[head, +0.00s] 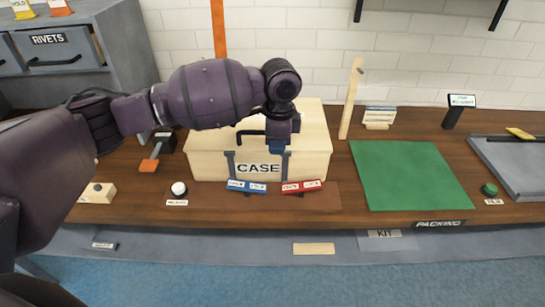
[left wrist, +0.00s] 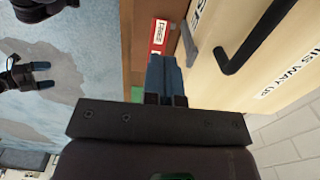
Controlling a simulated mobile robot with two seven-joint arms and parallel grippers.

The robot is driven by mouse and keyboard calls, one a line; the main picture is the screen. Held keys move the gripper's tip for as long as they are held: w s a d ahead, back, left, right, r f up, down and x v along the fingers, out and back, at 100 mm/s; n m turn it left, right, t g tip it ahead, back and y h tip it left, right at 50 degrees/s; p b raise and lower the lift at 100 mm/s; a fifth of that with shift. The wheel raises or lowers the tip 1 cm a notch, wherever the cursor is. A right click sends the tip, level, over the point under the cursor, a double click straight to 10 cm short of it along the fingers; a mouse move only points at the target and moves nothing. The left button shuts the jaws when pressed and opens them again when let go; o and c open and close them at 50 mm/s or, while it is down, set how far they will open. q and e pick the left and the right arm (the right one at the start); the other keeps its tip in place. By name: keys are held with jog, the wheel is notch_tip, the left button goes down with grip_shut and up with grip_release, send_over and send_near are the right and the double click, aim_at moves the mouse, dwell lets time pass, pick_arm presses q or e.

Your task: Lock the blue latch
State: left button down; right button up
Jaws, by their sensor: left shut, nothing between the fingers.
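The blue latch (head: 246,186) lies at the lower front of the wooden case (head: 207,166), left of the red latch (head: 302,187). Both carry small white labels, too small to read surely in the head view. My left gripper (head: 278,146) is shut and empty, fingers pointing down at the case's front upper edge, above and right of the blue latch. In the left wrist view its blue fingertips (left wrist: 163,72) show close together, with the red latch (left wrist: 159,32) beyond them. The blue latch cannot be made out there. My right gripper (left wrist: 40,76) shows there with its blue fingertips apart, empty.
A black handle (left wrist: 232,62) sticks out from the case. A white button (head: 179,188) stands left of it. A green mat (head: 410,175) lies clear at right, with a green button (head: 489,189) and grey tray (head: 512,174) beyond. A wooden post (head: 350,100) stands behind.

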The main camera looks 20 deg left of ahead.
pick_arm(q)
jog(key=shift+d+r, duration=0.15)
jog(key=shift+r, duration=0.65)
pick_arm(e)
jog(key=shift+w+a+r, duration=0.1)
jog(key=shift+w+r, duration=0.45)
jog(key=shift+w, duration=0.05)
pick_arm(q)
jog(key=shift+w, duration=0.1)
pick_arm(e)
jog(key=shift+s+f, duration=0.15)
